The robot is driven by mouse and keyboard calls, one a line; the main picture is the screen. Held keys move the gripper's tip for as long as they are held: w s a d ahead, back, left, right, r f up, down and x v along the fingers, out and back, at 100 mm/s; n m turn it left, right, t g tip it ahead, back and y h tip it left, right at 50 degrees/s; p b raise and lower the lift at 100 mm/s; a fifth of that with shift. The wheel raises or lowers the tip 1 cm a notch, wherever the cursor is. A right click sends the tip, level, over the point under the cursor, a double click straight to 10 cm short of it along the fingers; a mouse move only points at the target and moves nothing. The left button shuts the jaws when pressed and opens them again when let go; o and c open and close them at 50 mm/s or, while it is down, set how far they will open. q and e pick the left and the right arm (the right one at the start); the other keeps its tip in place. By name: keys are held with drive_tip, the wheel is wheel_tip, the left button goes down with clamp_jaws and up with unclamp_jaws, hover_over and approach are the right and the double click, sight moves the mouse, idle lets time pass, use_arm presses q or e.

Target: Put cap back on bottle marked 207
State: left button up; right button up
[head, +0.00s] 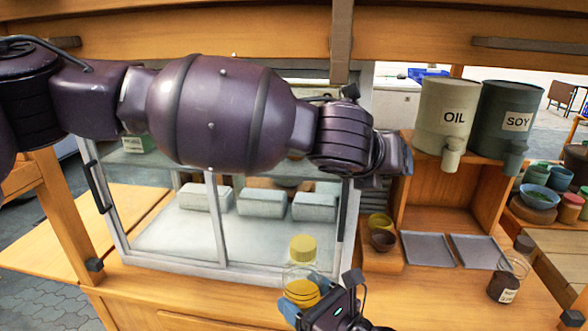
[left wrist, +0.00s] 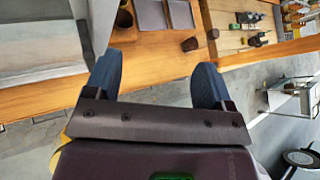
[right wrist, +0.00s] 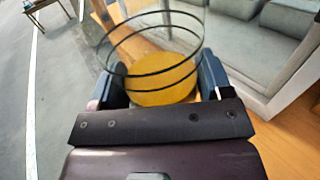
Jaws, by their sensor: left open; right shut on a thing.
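A clear bottle (head: 301,272) stands out at the bottom middle of the head view, with a yellow cap-like top (head: 302,247) and yellow lower down with dark rings. My right gripper (head: 322,300) is shut on this bottle; in the right wrist view, clear walls with dark rings (right wrist: 150,40) and a yellow round surface (right wrist: 165,85) show between the fingers. No mark 207 is readable. My left gripper (head: 392,158), partly hidden by its own arm, is in front of the shelf; in the left wrist view its fingers (left wrist: 152,85) are apart and empty.
A glass case (head: 150,235) is behind my left arm. OIL (head: 440,130) and SOY (head: 495,135) dispensers stand on a wooden shelf at right. Two grey trays (head: 428,250), small cups (head: 383,240) and a labelled dark-filled jar (head: 504,287) sit on the counter (head: 425,285).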

use_arm(q)
drive_tip(key=s+d+r+g+h, duration=0.2)
drive_tip(key=s+g+h, duration=0.2)
drive_tip(key=g, duration=0.1)
drive_tip(key=w+a+f+n+g+y, duration=0.25)
drive_tip(key=a+n+y, duration=0.55)
drive_tip(key=a, duration=0.8)
drive_tip(key=s+r+n+y, duration=0.1)
drive_tip(key=n, duration=0.2)
drive_tip(key=s+n+y, duration=0.1)
drive_tip(key=n, duration=0.2)
drive_tip(key=s+r+n+g+y, duration=0.1)
drive_tip(key=n, duration=0.2)
drive_tip(key=shift+s+a+r+n, duration=0.2)
drive_tip(key=shift+a+r+n, duration=0.15)
drive_tip(key=shift+n, duration=0.05)
drive_tip(key=shift+f, duration=0.1)
